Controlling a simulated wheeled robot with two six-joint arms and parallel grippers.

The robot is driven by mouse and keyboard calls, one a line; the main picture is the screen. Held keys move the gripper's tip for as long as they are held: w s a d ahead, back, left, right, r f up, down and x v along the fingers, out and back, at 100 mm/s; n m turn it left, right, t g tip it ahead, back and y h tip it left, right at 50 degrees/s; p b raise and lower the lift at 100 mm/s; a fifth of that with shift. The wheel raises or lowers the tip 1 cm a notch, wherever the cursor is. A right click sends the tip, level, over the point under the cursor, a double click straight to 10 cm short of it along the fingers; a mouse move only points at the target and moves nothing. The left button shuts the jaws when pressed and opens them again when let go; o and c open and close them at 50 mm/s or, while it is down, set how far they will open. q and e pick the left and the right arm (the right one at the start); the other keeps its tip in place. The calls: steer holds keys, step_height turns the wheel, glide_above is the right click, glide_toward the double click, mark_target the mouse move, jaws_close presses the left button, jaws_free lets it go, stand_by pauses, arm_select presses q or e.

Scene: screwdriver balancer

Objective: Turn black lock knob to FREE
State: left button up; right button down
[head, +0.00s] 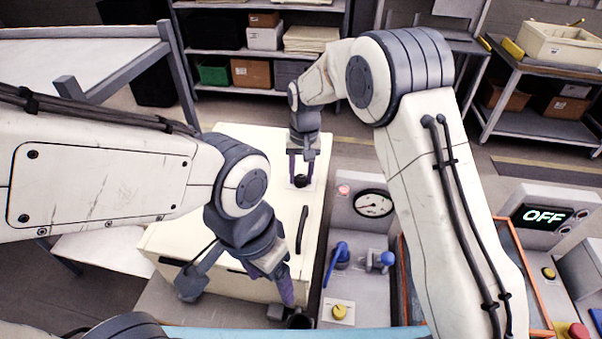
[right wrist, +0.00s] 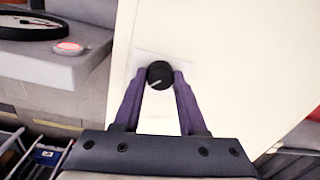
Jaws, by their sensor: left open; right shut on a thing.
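The black lock knob (head: 300,181) sits on the top of a cream cabinet (head: 262,150), on a small white plate. In the right wrist view the knob (right wrist: 160,75) shows a pale pointer line toward the lower left. My right gripper (head: 301,168) reaches down over the knob, and its purple fingers (right wrist: 160,85) are shut on the knob's sides. Any lettering around the knob is too small or hidden to read. My left gripper (head: 235,285) is open and empty above the front of the cabinet.
A dark bar handle (head: 302,228) stands on the cabinet top. To its right, a grey panel carries a gauge (head: 373,203), blue valves (head: 341,255) and a yellow knob (head: 339,311). A display (head: 542,216) reads OFF. Shelves with boxes stand behind.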

mark_target(303, 177)
steer(key=shift+r, duration=0.1)
stand_by(0.4)
steer(key=shift+c, duration=2.3)
jaws_free()
step_height(303, 177, up, 10)
steer(key=b, duration=0.2)
steer(key=shift+d+r, duration=0.2)
